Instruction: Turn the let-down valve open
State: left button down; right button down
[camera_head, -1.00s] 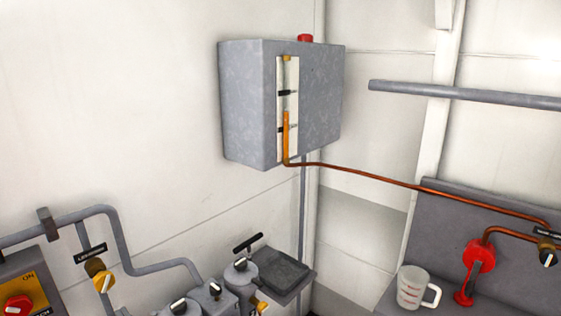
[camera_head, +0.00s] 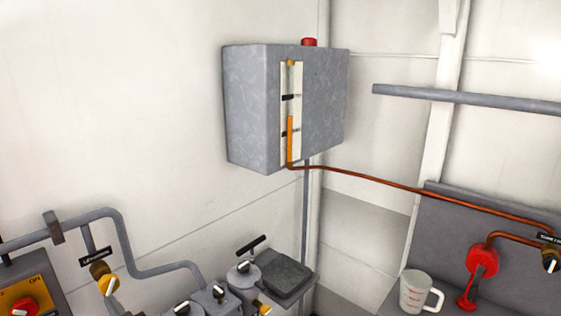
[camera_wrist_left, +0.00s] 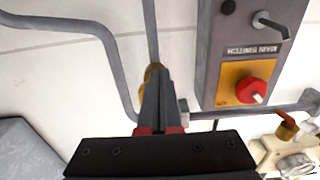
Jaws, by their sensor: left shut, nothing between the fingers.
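The let-down valve (camera_head: 103,270) sits on a short drop pipe under a black label at the lower left of the head view. It has a brass body and a yellow handle (camera_head: 108,285), tilted. My left gripper (camera_wrist_left: 158,82) shows in the left wrist view, shut and empty. Its fingers point at a brass part on a vertical pipe, probably this valve (camera_wrist_left: 151,70), and cover most of it. I cannot tell whether they touch it. Neither gripper is seen in the head view.
A main-switch box with a red knob (camera_wrist_left: 254,90) is close beside the fingers. A grey pipe (camera_wrist_left: 108,50) bends around on the other side. A grey tank (camera_head: 250,110) with an orange level gauge hangs on the wall.

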pick_arm(q)
jog(key=shift+w+r, duration=0.15)
jog(key=shift+r, duration=0.15)
dwell(0.5)
jog(key=shift+d+b, duration=0.1)
jog(key=shift+b, duration=0.2)
jog(key=w+d+b+v, duration=0.1)
jog(key=b+v, duration=0.5)
jog(key=b, duration=0.4)
jog(key=shift+f, duration=0.4)
dwell(2.0)
jog(key=shift+w, duration=0.1)
